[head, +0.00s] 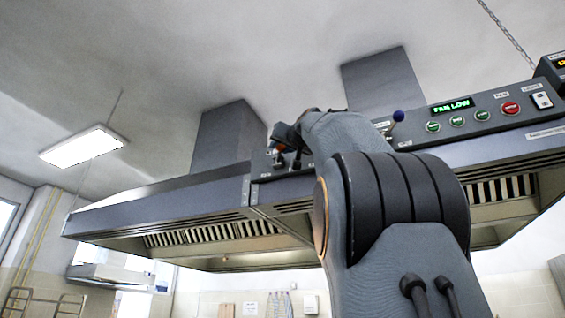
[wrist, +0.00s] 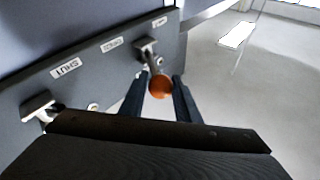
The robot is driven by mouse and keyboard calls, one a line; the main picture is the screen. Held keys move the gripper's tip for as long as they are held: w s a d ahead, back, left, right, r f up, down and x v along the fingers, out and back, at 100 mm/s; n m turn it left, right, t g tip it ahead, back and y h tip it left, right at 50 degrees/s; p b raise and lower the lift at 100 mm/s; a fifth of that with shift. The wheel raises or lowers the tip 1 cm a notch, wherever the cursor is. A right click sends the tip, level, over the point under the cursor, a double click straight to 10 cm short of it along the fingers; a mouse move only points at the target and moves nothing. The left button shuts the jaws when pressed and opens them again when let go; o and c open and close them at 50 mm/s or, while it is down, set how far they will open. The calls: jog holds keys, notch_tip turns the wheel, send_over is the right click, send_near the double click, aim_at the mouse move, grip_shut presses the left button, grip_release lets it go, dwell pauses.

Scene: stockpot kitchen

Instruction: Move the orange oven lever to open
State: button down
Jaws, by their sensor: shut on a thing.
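The orange oven lever (wrist: 160,86) shows in the wrist view as a round orange knob on a short stem from a bracket on a dark grey panel. My gripper (wrist: 159,98) has one finger on each side of the knob and is shut on it. The bracket is below the right-hand label; a label reading SHUT (wrist: 66,67) is further left on the panel, and the other labels are too small to read. In the head view my gripper (head: 279,138) is at the hood's front panel, and my arm hides part of that panel.
A second bracket (wrist: 38,105) is on the panel at the left of the wrist view. In the head view, a blue-knobbed lever (head: 398,116), a green display reading FAN LOW (head: 452,105) and several buttons are right of my arm. Open room lies left of the hood (head: 160,205).

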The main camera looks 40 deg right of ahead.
jog(key=c, duration=1.4)
grip_release()
jog(key=shift+d, duration=0.1)
jog(key=shift+o, duration=0.2)
jog(key=b+v, duration=0.5)
jog(key=v, duration=0.3)
